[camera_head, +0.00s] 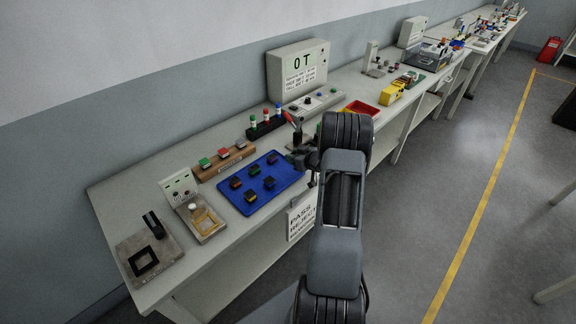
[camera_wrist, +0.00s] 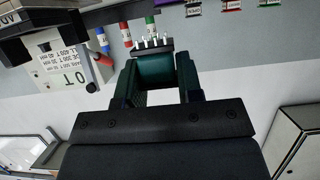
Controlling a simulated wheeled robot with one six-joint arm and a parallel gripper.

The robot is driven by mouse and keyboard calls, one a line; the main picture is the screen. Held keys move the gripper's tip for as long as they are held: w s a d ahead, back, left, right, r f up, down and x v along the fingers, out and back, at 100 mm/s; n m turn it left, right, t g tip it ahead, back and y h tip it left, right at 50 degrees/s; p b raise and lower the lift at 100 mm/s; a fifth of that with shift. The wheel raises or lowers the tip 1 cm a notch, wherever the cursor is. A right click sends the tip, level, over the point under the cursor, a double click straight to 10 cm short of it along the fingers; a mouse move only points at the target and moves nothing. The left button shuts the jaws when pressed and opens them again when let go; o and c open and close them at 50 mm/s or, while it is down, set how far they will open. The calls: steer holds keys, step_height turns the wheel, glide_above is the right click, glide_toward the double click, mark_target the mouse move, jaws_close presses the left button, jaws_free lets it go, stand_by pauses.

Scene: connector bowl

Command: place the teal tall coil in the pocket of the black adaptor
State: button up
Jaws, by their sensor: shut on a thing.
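The teal tall coil (camera_wrist: 155,70) is between the two fingers of my gripper (camera_wrist: 158,85) in the wrist view, with a row of pale pins at its far end. My gripper is shut on it. In the head view my gripper (camera_head: 298,158) is above the right end of the blue tray, and the coil cannot be made out clearly there. A black square frame (camera_head: 134,265), which may be the black adaptor, lies flat on a grey plate at the left end of the bench, well away from my gripper.
The blue tray (camera_head: 242,200) holds several dark blocks. A black upright part (camera_head: 153,226) stands on the grey plate (camera_head: 166,247). A fixture with a yellowish frame (camera_head: 214,228), a wooden block with coloured parts (camera_head: 205,175) and a display box (camera_head: 283,75) stand nearby.

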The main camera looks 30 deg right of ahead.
mark_target(288, 173)
steer(key=shift+w+a+f, duration=0.25)
steer(key=shift+a+f, duration=0.15)
steer(key=shift+f, duration=0.1)
steer(key=shift+w+a+f, duration=0.25)
steer(key=shift+a+f, duration=0.1)
steer(key=shift+f, duration=0.15)
steer(key=shift+w+a+f+p, duration=0.1)
steer(key=shift+f+p, duration=0.05)
steer(key=shift+f, duration=0.4)
steer(key=shift+w+a+f+p, duration=0.1)
steer(key=shift+f+p, duration=0.05)
steer(key=shift+f, duration=0.9)
steer(key=shift+f, duration=0.1)
steer(key=shift+f, duration=0.1)
steer(key=o, duration=0.5)
steer(key=shift+f+b, duration=0.1)
steer(key=shift+b, duration=0.2)
steer(key=o, duration=0.5)
steer(key=shift+p, duration=0.3)
